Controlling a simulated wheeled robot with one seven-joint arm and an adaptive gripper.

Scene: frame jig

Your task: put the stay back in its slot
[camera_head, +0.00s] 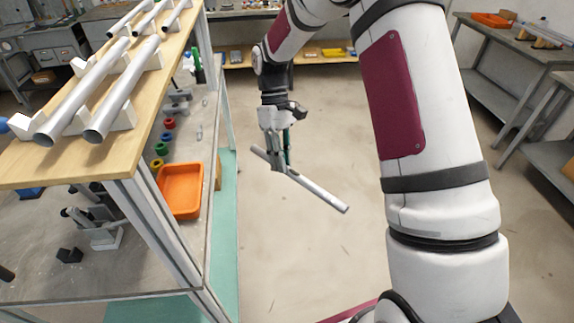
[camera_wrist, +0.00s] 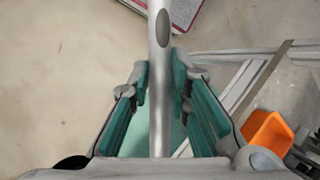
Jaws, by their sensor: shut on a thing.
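My gripper (camera_head: 281,160) is shut on a silver metal tube, the stay (camera_head: 318,191), and holds it in the air over open floor, right of the workbench. In the camera_head view the stay slants down to the right, with a short end past the fingers at upper left. In the camera_wrist view the stay (camera_wrist: 160,90) runs between the teal finger pads (camera_wrist: 160,85), with a dark oval mark near its upper part. Several similar tubes (camera_head: 85,90) rest in white holders on the wooden shelf (camera_head: 40,170). I cannot tell which place is the stay's slot.
Below the shelf, the bench (camera_head: 130,265) carries an orange tray (camera_head: 181,190), colored rings (camera_head: 162,148) and dark parts. A shelf post (camera_head: 150,225) stands at the bench's front. Other tables (camera_head: 520,60) stand at right. The floor between is clear.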

